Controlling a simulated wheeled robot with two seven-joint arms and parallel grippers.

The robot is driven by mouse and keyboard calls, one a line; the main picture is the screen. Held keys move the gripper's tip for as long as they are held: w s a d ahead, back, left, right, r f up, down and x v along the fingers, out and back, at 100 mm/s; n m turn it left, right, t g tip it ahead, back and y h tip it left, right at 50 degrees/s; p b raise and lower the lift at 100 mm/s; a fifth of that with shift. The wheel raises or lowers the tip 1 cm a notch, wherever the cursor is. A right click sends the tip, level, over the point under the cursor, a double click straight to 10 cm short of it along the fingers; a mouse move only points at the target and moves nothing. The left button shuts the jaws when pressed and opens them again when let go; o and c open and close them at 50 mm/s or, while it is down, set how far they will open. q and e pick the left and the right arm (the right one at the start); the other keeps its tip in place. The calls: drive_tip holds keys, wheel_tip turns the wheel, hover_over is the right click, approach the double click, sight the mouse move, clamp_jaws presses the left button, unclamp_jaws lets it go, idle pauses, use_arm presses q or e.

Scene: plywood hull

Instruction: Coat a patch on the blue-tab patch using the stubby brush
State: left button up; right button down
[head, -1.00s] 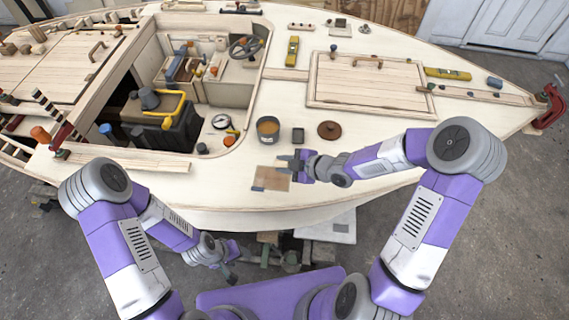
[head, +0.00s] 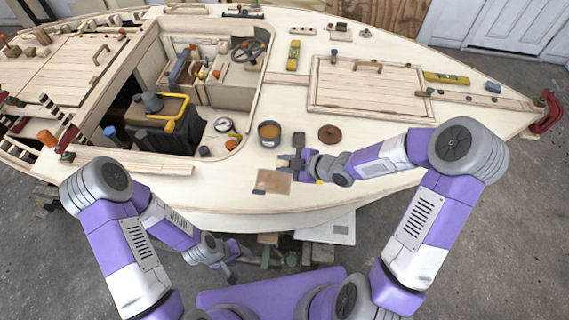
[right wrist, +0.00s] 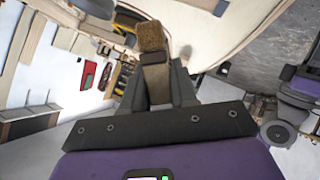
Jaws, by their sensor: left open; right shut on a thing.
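The blue-tab patch (head: 275,180) is a tan square flat on the pale deck near its front edge, with a small dark blue tab at its lower left. The brush is hard to make out in the head view. My left gripper (head: 225,270) hangs low in front of the hull, away from the patch; its fingers are small here.
A grey pot with amber contents (head: 268,132) stands behind the patch. A round brown lid (head: 329,133) lies to its right. The open cockpit with a black toolbox (head: 160,130) is at the left. Bare deck lies left of the patch.

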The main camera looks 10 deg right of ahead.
idle(0.4)
drive_tip(key=shift+w+a, duration=0.1)
drive_tip(key=shift+a, duration=0.15)
drive_tip(key=w+a+r+b, duration=0.1)
drive_tip(key=a+r+b, duration=0.1)
drive_tip(key=a+b, duration=0.65)
drive_tip(key=f+b, duration=0.1)
drive_tip(key=a+f+b, duration=0.1)
drive_tip(key=a+f, duration=0.1)
drive_tip(key=f, duration=0.1)
drive_tip(key=shift+b, duration=0.4)
drive_tip(key=shift+d, duration=0.1)
